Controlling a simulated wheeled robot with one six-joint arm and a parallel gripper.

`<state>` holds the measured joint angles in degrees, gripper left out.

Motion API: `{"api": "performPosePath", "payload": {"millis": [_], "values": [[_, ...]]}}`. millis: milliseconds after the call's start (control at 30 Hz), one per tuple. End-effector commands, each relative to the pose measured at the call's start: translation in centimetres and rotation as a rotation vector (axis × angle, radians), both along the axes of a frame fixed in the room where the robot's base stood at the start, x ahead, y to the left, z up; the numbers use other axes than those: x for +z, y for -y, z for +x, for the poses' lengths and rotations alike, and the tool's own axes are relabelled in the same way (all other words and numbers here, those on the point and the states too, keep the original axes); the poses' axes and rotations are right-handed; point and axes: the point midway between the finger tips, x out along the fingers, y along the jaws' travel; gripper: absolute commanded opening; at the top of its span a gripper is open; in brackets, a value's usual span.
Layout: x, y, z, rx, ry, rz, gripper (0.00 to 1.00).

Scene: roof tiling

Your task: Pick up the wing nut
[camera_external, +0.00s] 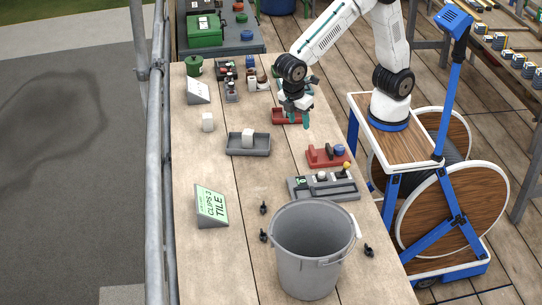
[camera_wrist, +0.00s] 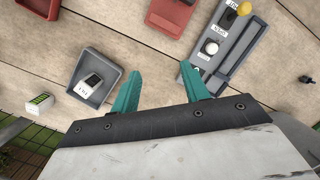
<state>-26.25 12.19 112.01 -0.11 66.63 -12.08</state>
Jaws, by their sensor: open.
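My gripper (camera_external: 299,119) is over the bench near the small red tray (camera_external: 287,116), with its jaws pointing down. In the wrist view its two teal fingers (camera_wrist: 160,80) are spread apart, with only bench boards visible between the tips. I cannot make out a wing nut for certain. Small dark pieces lie by the bucket: one at its upper left (camera_external: 263,208), one at its left (camera_external: 263,236) and one at its right (camera_external: 369,250). They are too small to identify. A dark piece (camera_wrist: 305,79) also lies at the right of the wrist view.
A grey bucket (camera_external: 312,262) stands at the near end of the bench. A grey panel with knobs (camera_external: 341,191), a red holder (camera_external: 318,158), a grey tray (camera_external: 235,148) and a "CLIPS 2 TILE" sign (camera_external: 212,206) stand around. Bare boards lie between them.

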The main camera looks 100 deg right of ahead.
Motion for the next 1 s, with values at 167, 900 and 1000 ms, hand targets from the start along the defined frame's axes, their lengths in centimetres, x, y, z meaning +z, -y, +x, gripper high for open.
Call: {"api": "performPosePath", "payload": {"millis": [167, 900, 1000], "values": [[-5.4, -8.2, 5.1, 0.204, -0.014, 0.018, 0.45], [-11.6, -20.9, 15.0, 0.691, 0.132, 0.14, 0.45], [-12.3, -20.8, 15.0, 0.69, 0.132, 0.14, 0.45]]}}
